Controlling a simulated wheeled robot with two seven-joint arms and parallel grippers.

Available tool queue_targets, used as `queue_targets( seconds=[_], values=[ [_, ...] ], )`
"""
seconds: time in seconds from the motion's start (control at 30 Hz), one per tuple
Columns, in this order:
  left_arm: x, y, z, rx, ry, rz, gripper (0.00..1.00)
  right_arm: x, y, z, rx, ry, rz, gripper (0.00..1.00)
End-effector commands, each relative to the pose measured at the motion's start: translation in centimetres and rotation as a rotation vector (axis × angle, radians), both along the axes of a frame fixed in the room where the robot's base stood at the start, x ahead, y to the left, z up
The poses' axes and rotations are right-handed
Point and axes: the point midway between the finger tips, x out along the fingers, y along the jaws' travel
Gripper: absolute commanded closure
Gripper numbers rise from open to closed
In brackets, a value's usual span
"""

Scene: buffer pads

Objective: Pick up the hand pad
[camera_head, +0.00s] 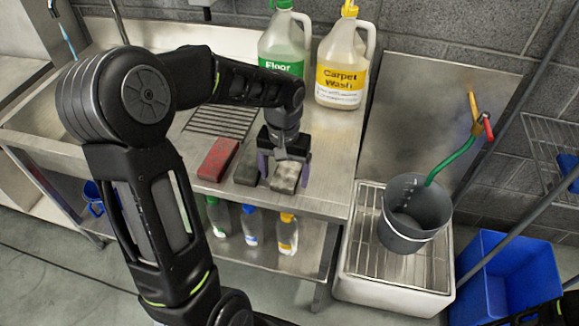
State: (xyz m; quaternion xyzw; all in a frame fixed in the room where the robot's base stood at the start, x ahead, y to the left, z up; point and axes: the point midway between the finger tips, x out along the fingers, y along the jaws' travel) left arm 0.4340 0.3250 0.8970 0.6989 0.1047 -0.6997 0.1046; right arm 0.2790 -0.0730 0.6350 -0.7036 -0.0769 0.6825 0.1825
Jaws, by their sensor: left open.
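Three pads lie in a row on the steel counter: a red pad (218,158), a dark grey pad (248,170) and a lighter, worn grey pad (286,178). I cannot tell for sure which one the task calls the hand pad. My left gripper (283,177) points down over the light grey pad. Its jaws are open, with one finger to the left of that pad and the other to its right. The gripper body hides the pad's far end. I cannot tell whether the fingers touch it. My right gripper is not in view.
A green-labelled jug (283,45) and a Carpet Wash jug (344,62) stand behind the gripper. Several bottles (249,226) stand on the lower shelf. A grey bucket (413,212) with a green hose is in the sink at right. A blue bin (510,275) is beyond.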

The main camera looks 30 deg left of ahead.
Motion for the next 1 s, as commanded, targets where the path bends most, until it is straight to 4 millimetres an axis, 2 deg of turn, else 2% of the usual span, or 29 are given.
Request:
queue_targets(
  seconds=[0.17,0.73,1.0],
  values=[
    [-0.01,0.01,-1.44,-0.001,0.0,0.002,0.18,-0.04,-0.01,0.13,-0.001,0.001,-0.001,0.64],
    [0.01,0.0,-1.43,-0.001,-0.001,0.001,0.18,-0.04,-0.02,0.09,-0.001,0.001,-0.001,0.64],
    [0.01,0.0,-1.42,-0.001,-0.001,0.001,0.4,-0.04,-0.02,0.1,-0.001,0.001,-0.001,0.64]
  ],
)
